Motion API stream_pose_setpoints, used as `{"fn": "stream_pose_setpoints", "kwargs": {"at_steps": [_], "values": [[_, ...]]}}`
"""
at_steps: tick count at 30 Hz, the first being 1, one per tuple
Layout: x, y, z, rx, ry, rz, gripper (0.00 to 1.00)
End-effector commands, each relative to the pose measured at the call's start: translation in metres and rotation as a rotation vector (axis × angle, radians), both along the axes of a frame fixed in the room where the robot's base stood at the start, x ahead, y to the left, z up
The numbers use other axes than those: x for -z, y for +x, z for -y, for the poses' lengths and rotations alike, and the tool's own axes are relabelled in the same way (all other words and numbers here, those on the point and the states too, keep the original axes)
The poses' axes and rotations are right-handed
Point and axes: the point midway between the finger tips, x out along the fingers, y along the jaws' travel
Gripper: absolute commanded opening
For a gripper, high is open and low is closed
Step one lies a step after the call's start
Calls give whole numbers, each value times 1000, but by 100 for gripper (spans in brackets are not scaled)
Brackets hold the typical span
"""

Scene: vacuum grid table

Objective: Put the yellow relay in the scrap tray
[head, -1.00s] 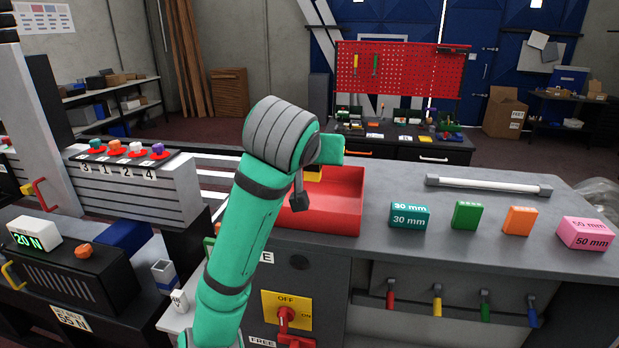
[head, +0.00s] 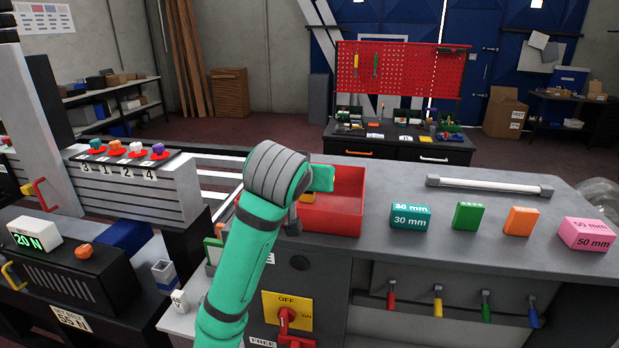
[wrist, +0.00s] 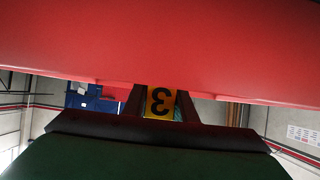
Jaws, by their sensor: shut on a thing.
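The yellow relay (head: 308,197) is held in my gripper, mostly hidden by my arm in the head view. In the wrist view the relay (wrist: 161,102) sits between the two fingers, with a dark, upside-down "3" on its face. My gripper (wrist: 162,96) is shut on it. The red scrap tray (head: 346,213) is on the grey bench, its left part hidden behind my arm. In the head view the relay is over or within the tray's left part; I cannot tell whether it touches the floor. A red surface of the tray (wrist: 160,40) fills the upper wrist view.
Right of the tray stand a teal block (head: 410,217), a green block (head: 468,216), an orange block (head: 521,221) and a pink block (head: 587,233). A white bar (head: 490,186) lies behind them. A yellow switch plate (head: 287,314) is on the bench front.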

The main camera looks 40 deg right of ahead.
Motion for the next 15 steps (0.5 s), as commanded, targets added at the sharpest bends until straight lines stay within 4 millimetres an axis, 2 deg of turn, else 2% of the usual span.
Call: {"fn": "stream_pose_setpoints", "kwargs": {"at_steps": [1,3,15], "values": [[1,0,0,0,0,0,27],[1,0,0,0,0,0,43],[-4,-1,-2,-1,0,1,43]]}}
